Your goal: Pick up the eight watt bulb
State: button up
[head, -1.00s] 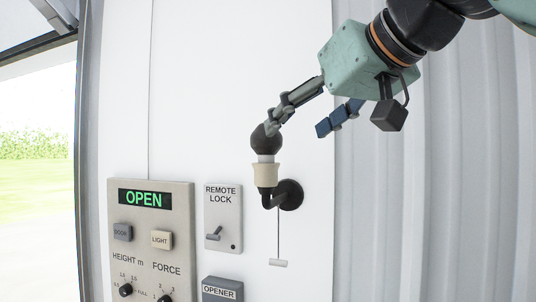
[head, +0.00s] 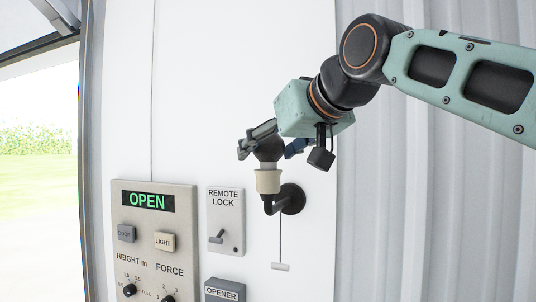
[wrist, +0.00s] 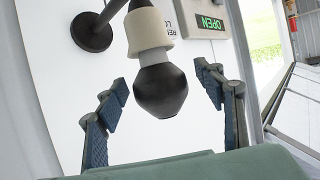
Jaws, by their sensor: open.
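A dark, rounded bulb (head: 268,149) sits upright in a cream socket (head: 268,181) on a black wall bracket (head: 290,198). The wrist view shows the same bulb (wrist: 160,90) with a pale neck going into the socket (wrist: 150,30). I cannot read any watt marking on it. My gripper (wrist: 165,95) is open, with one blue-padded finger on each side of the bulb and visible gaps to both. In the head view my gripper (head: 270,146) partly overlaps the bulb, one finger to its left and one to its right.
A control panel (head: 184,247) reading OPEN and a remote lock box (head: 226,222) are on the wall at lower left. An opener box (head: 224,290) is below. A pull cord with a handle (head: 280,267) hangs under the bracket. The upper white wall is clear.

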jog(key=shift+w+a+f, duration=0.1)
jog(key=shift+w, duration=0.2)
jog(key=c, duration=1)
jog(key=shift+o, duration=0.2)
notch_tip(320, 180, up, 7)
jog(key=shift+r, duration=0.1)
jog(key=shift+w+d+r, duration=0.2)
jog(key=shift+w+r, duration=0.15)
jog(key=shift+r, duration=0.3)
jog(key=shift+s+a+r, duration=0.2)
jog(key=shift+s+r, duration=0.15)
jog(key=shift+r, duration=0.4)
